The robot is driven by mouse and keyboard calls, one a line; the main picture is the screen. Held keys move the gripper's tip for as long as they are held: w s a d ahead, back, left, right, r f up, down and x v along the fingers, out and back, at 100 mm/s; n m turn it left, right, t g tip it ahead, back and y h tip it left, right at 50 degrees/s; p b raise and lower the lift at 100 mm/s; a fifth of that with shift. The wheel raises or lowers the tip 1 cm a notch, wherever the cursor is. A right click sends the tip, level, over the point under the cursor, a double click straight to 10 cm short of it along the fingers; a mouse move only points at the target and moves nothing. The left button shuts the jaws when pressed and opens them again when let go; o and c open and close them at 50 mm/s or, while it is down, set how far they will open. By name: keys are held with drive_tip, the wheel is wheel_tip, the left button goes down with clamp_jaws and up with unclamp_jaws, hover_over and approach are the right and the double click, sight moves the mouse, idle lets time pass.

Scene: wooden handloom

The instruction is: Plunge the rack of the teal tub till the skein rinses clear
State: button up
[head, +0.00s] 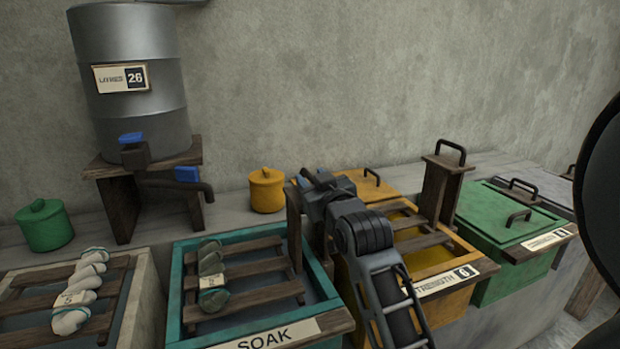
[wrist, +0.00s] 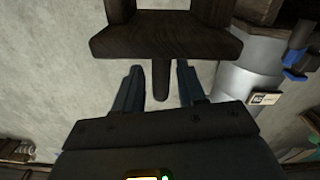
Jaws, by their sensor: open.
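The teal tub (head: 175,300) stands front centre in the head view, with a "SOAK" label on its front edge. Its slatted wooden rack (head: 262,267) lies across the top, and a grey-green skein (head: 211,262) with a pale tag is on it. A wooden post (head: 294,228) rises at the rack's right side. My gripper (head: 312,178) is at the top of this post. In the wrist view my gripper (wrist: 160,72) is open, its fingers on either side of a dark bar (wrist: 161,85) below a wooden board (wrist: 165,42). Contact cannot be told.
A yellow tub (head: 455,300) with its own handled post (head: 441,185) stands to the right, then a green lidded tub (head: 505,225). A tub with a pale skein (head: 82,290) is at left. A metal drum (head: 130,60) marked 26 stands behind on a wooden stand.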

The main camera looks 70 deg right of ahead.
drive_tip(key=shift+x, duration=0.95)
clamp_jaws()
